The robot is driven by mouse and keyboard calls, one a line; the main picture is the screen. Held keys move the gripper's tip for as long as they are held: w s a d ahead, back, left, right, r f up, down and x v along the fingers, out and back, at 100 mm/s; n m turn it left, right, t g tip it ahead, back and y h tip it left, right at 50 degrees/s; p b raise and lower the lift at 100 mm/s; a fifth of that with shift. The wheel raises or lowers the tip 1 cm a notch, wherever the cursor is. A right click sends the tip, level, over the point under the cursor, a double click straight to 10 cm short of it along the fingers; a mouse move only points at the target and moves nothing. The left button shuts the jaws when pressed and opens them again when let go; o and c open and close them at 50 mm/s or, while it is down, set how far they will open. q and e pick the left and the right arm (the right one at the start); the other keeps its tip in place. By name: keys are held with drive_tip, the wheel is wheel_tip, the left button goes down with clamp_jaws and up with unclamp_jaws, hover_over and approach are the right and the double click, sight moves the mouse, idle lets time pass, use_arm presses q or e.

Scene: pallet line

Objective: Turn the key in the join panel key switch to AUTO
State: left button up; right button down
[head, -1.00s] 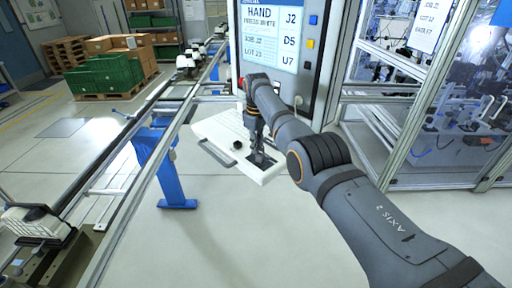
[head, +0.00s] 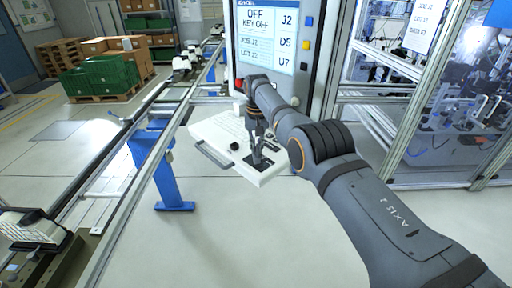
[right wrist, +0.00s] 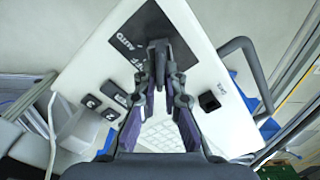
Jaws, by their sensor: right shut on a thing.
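The white join panel (head: 215,128) slopes below the screen. Its dark key switch plate (right wrist: 122,28) shows in the right wrist view with the word AUTO and a partly covered label. My right gripper (head: 262,162) points down at the panel's near right corner. The screen (head: 268,38) above reads OFF, KEY OFF. My left gripper is not in view.
Blue and yellow buttons (head: 307,38) line the screen's right side. A conveyor rail on a blue leg (head: 160,178) runs at left. A glazed cell frame stands at right.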

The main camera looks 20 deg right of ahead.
drive_tip(key=shift+d+m, duration=0.1)
drive_tip(key=shift+m, duration=0.4)
drive_tip(key=c, duration=1.8)
unclamp_jaws()
drive_tip(key=shift+m, duration=0.4)
drive_tip(key=o, duration=0.9)
drive_tip(key=shift+s+f, duration=0.1)
drive_tip(key=shift+f, duration=0.05)
